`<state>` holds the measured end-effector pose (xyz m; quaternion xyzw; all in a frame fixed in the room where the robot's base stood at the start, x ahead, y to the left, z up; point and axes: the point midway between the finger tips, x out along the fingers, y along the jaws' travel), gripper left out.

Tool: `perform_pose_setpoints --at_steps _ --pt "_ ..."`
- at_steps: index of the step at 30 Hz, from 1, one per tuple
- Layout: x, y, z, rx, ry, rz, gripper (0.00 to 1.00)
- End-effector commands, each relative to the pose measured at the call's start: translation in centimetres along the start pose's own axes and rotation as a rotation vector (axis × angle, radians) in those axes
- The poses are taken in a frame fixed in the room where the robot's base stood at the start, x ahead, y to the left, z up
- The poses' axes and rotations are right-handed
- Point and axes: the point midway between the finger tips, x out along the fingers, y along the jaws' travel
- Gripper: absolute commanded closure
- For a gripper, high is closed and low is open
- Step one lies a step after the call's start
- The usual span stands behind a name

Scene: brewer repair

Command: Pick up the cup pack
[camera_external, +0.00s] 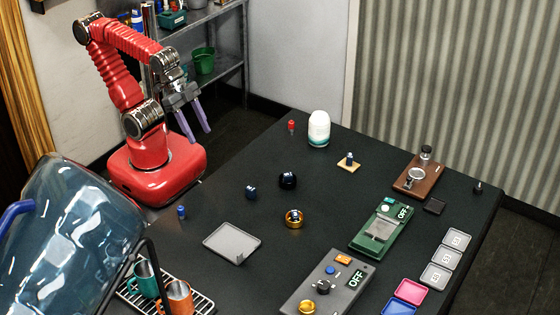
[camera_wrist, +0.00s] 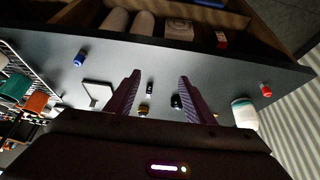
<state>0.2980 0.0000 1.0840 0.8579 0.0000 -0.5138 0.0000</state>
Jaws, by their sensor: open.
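I cannot pick out the cup pack with certainty. In the wrist view, two pale rounded shapes (camera_wrist: 143,22), a white box with a dark mark (camera_wrist: 178,29) and a small red item (camera_wrist: 221,39) sit in a brown compartment beyond the table edge; any of these could be it. My gripper (camera_external: 200,136) is open and empty, with its purple fingers pointing down, off the table's far left side.
The dark table (camera_external: 345,230) carries a white-and-teal jar (camera_external: 318,128), a grey tray (camera_external: 232,243), a green scale (camera_external: 381,230) and a grey control panel (camera_external: 325,284). Teal and orange mugs (camera_external: 175,297) stand on a rack. A metal shelf (camera_external: 215,75) stands behind my arm.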

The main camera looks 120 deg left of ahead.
Motion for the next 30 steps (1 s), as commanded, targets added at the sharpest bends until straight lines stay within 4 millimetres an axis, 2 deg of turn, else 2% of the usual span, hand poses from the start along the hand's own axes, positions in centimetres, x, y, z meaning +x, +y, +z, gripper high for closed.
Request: perform_pose_setpoints --at_steps 2,13,23,28,30 --pt "0.0 0.0 0.0 0.0 0.0 0.0 0.46" --pt "0.0 0.0 0.0 0.0 0.0 0.0 0.2" --pt "0.3 -0.3 0.1 -0.011 -0.011 -0.006 0.2" --pt "1.9 -1.1 0.6 -0.033 -0.073 -0.018 0.2" --pt "2.9 -2.0 0.9 -0.031 -0.108 -0.042 0.2"
